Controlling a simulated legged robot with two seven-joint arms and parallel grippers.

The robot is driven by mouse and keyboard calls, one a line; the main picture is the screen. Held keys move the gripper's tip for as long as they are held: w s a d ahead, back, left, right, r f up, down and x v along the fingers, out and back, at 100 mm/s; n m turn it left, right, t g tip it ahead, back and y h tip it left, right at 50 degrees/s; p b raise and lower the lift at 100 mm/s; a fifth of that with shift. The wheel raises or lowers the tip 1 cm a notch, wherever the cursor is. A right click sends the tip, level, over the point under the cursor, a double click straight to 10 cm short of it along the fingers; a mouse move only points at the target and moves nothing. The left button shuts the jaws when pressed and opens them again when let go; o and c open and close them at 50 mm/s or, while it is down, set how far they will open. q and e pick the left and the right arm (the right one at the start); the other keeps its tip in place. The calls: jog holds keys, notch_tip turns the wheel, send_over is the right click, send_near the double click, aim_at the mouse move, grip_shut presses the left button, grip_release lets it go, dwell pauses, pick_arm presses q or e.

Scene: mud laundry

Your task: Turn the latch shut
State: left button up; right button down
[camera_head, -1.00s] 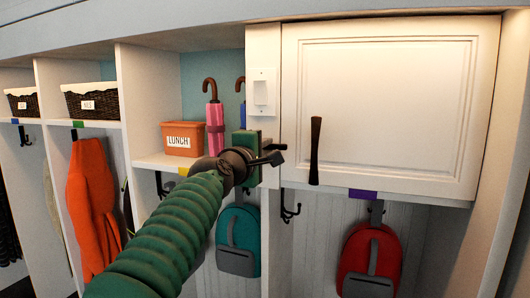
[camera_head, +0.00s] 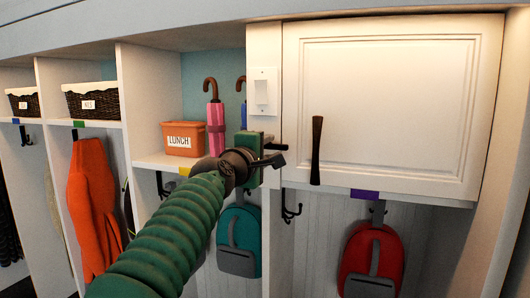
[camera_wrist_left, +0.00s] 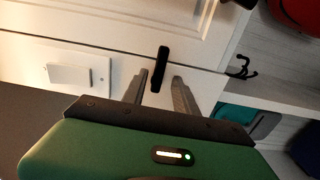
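The white cabinet door (camera_head: 395,105) stands closed in its frame. A small dark latch (camera_wrist_left: 160,68) sits at the seam between the frame and the door, and its tip overlaps the door's edge in the left wrist view. In the head view the latch is mostly lost behind my left gripper (camera_head: 278,158). My left gripper also shows in the left wrist view (camera_wrist_left: 158,90); its two fingers are apart, one on each side of the latch. Whether either finger touches it I cannot tell. My right gripper is in neither view.
A long dark handle (camera_head: 317,150) stands on the door to the right of my gripper. A white wall switch (camera_head: 262,92) is just above my gripper. An orange lunch bin (camera_head: 184,139) and umbrellas (camera_head: 215,125) are left; teal (camera_head: 238,242) and red (camera_head: 370,262) backpacks hang below.

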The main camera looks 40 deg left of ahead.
pick_arm(q)
jog(key=b+v, duration=1)
jog(key=v, duration=0.6)
jog(key=shift+s, duration=0.4)
jog(key=w+d+f+m+g+h, duration=0.1)
jog(key=w+d+f+m+g, duration=0.15)
jog(key=f, duration=0.95)
jog(key=w+d+f+m+g+h, duration=0.2)
jog(key=w+f+m, duration=0.2)
jog(key=f, duration=0.8)
jog(key=w+d+f+m+g+h, duration=0.1)
jog(key=w+d+f+m+g, duration=0.15)
jog(key=f, duration=0.95)
jog(key=s+d+f+m+g, duration=0.2)
jog(key=s+f, duration=0.4)
jog(key=f, duration=0.4)
jog(key=s+d+f+m+g, duration=0.3)
jog(key=s+d+f+m, duration=0.2)
jog(key=f, duration=0.5)
jog(key=s+d+f+m+g+h, duration=0.1)
jog(key=s+f+m, duration=0.4)
jog(key=f, duration=0.6)
jog(key=s+d+g, duration=0.1)
jog(key=d, duration=0.1)
jog(key=shift+s+d+g, duration=0.4)
